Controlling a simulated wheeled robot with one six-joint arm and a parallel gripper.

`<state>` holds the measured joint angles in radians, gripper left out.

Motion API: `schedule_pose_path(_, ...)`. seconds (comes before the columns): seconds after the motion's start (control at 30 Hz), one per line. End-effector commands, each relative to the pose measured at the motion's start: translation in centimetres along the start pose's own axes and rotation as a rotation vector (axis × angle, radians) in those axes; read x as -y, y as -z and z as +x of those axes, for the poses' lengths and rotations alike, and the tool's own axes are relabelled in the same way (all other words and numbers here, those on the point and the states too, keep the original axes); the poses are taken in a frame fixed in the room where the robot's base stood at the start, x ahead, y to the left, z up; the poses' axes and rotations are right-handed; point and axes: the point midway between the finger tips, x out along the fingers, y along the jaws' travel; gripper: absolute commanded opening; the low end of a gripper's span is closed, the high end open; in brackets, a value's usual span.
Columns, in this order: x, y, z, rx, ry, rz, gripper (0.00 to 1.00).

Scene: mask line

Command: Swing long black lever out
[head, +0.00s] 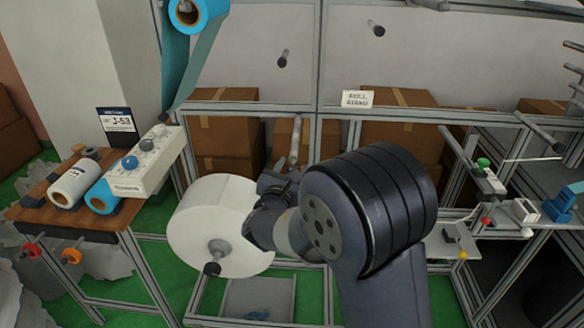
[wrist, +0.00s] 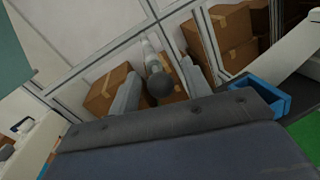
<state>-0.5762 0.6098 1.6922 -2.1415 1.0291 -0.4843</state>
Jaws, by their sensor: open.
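I cannot pick out a long black lever with certainty. A pale grey rod with a dark round end (wrist: 160,86) shows in the wrist view between the two fingers of my gripper (wrist: 163,72). The fingers are open on either side of it, and I cannot tell whether they touch it. In the head view a similar grey rod (head: 295,142) stands out just above my gripper (head: 275,185). My dark wrist hides much of the area behind it.
The large white roll (head: 212,215) sits close left of my gripper. The control box (head: 145,160) and small rolls (head: 72,184) lie on a wooden table at left. Metal frame posts, other rods (head: 283,58) and cardboard boxes (head: 228,140) stand behind. Another bench stands at right.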

Motion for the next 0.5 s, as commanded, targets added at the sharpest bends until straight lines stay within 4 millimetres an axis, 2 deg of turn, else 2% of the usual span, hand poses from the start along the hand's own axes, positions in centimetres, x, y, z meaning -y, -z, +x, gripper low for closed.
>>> schedule_pose_path(0.27,0.03,0.02,0.12,0.000,0.000,0.000,0.45)
schedule_pose_path(0.5,0.03,0.02,0.10,0.000,0.001,0.000,0.25)
